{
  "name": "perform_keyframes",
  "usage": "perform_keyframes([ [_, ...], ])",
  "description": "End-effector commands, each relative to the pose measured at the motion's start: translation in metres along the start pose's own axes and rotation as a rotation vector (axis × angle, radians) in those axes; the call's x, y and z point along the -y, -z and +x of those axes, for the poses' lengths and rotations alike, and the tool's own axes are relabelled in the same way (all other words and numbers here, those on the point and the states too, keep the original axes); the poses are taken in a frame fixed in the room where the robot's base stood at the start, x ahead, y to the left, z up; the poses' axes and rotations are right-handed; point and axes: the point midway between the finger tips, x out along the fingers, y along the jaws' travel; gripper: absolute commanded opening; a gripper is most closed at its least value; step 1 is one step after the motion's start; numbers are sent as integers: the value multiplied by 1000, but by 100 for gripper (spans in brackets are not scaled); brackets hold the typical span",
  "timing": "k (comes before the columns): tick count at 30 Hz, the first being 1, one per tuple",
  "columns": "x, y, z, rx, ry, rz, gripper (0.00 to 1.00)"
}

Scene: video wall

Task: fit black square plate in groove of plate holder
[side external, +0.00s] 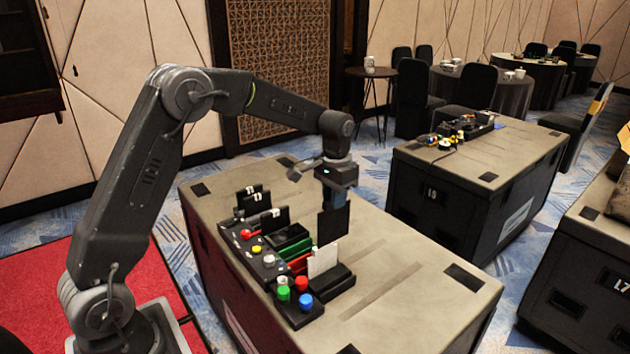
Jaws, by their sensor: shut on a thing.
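A black square plate (333,227) hangs upright below my gripper (336,203). My gripper is shut on its upper edge, and the fingertips are hard to make out against the dark plate. A black plate holder (338,285) sits at the front right of the cluster on the case top, with a white square plate (323,260) standing upright at it. The held plate is above and behind the white plate in this view. I cannot tell how far its lower edge is from the holder, and the groove is too small to see clearly.
Panels with red, yellow, green and blue knobs (282,293) line the left edge of the case top (400,280). Upright dark plates (275,218), a dark open tray (288,237) and red and green pieces (299,254) stand close by. The right side is clear.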

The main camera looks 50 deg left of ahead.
Motion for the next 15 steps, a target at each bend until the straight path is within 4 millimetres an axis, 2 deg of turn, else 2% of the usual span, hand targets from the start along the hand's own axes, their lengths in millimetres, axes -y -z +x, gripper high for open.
perform_keyframes([
  [1,-12,-3,0,-2,0,3,3],
  [4,-28,-8,0,-1,0,2,3],
  [12,-25,-8,42,2,0,-1,3],
  [15,-25,-7,50,0,0,-1,3],
])
